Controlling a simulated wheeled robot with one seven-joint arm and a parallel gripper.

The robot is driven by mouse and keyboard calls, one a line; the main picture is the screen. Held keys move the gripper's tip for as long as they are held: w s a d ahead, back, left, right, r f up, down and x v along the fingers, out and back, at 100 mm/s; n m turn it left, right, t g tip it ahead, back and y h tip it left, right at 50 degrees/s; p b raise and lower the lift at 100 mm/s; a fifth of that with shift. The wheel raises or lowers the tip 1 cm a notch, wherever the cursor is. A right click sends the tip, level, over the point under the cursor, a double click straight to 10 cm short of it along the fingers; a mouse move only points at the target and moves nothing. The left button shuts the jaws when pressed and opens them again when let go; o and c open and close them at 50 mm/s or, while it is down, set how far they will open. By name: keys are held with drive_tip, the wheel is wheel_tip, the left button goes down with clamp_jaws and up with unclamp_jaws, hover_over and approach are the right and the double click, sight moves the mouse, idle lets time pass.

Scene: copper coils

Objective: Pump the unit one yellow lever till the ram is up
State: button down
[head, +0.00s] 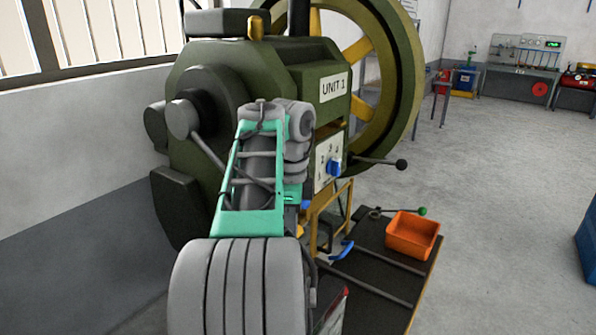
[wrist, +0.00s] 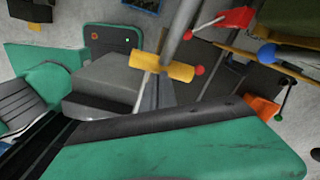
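The olive-green machine labelled UNIT 1 (head: 240,75) fills the middle of the head view, partly behind my teal and grey arm. In the wrist view, a yellow cylindrical piece (wrist: 160,66) lies across a grey rod (wrist: 180,30), with a red ball near its right end. I cannot tell if this is the yellow lever. My gripper (wrist: 150,92) shows only as teal and dark parts in the wrist view, close below the yellow piece. The fingertips and any contact are unclear. My arm hides the gripper in the head view. I cannot identify the ram.
An orange bin (head: 412,236) sits on a dark platform (head: 372,262) at the machine's right. A black-knobbed lever (head: 380,162) sticks out from the machine, and a blue-handled one (head: 342,250) is lower. The flywheel (head: 408,60) stands behind. Open floor lies to the right.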

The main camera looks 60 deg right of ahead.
drive_tip(key=s+r+p, duration=0.3)
drive_tip(key=r+p, duration=0.3)
drive_tip(key=r, duration=0.1)
drive_tip(key=shift+a+r+p, duration=0.2)
drive_tip(key=shift+r+p, duration=0.1)
